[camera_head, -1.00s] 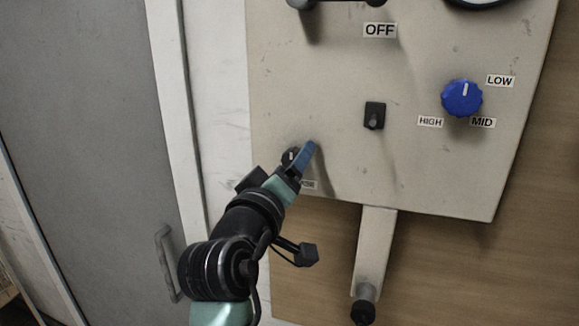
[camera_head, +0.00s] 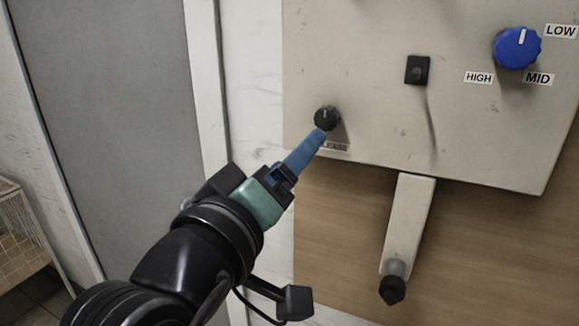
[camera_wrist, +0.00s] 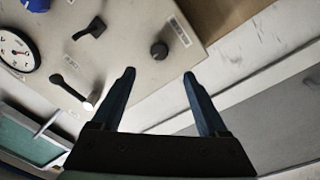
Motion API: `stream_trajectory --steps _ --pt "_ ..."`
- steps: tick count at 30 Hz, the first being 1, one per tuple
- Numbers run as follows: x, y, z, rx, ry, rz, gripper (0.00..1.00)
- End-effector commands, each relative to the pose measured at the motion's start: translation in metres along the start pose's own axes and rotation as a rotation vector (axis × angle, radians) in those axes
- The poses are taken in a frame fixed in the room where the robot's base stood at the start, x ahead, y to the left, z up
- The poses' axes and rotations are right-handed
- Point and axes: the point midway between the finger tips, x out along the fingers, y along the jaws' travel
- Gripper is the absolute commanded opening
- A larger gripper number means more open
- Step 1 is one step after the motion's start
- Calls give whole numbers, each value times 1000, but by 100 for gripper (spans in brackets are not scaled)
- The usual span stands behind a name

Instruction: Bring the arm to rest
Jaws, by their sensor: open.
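My gripper (camera_head: 304,152) is open and empty, with blue fingers. In the head view its fingertips overlap the lower edge of a small black knob (camera_head: 326,118) at the panel's lower left. In the wrist view the two fingers (camera_wrist: 158,88) stand apart with nothing between them. There the black knob (camera_wrist: 159,50) lies beyond the fingertips, clear of both. My gripper partly hides the label under the knob, which ends in "EASE".
The pale panel (camera_head: 370,120) carries a blue dial (camera_head: 517,47) and a black switch (camera_head: 417,70). A lever arm (camera_head: 408,220) hangs below it. A gauge (camera_wrist: 17,50) shows in the wrist view. A grey door (camera_head: 110,110) and a wire basket (camera_head: 22,225) are at left.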

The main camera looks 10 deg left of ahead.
Motion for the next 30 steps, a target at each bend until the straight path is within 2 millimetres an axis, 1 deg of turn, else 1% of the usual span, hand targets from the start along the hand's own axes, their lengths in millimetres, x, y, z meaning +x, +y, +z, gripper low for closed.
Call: stream_trajectory --steps 8,11,14,16,17,18,21,24,25,27,30 --pt "0 1 -1 4 4 1 77" --pt "0 13 -6 82 64 12 77" --pt "-3 42 -19 259 208 34 77" --pt "-14 70 -32 412 344 48 77" --pt "-20 83 -36 477 403 52 77" --pt "-29 100 -42 557 482 56 77" --pt "-56 135 -53 727 656 53 77" --pt "-77 159 -58 834 776 43 77" --pt "-81 163 -59 855 800 38 77" --pt "-87 169 -61 883 833 33 77" --pt "-89 171 -62 892 843 29 77"
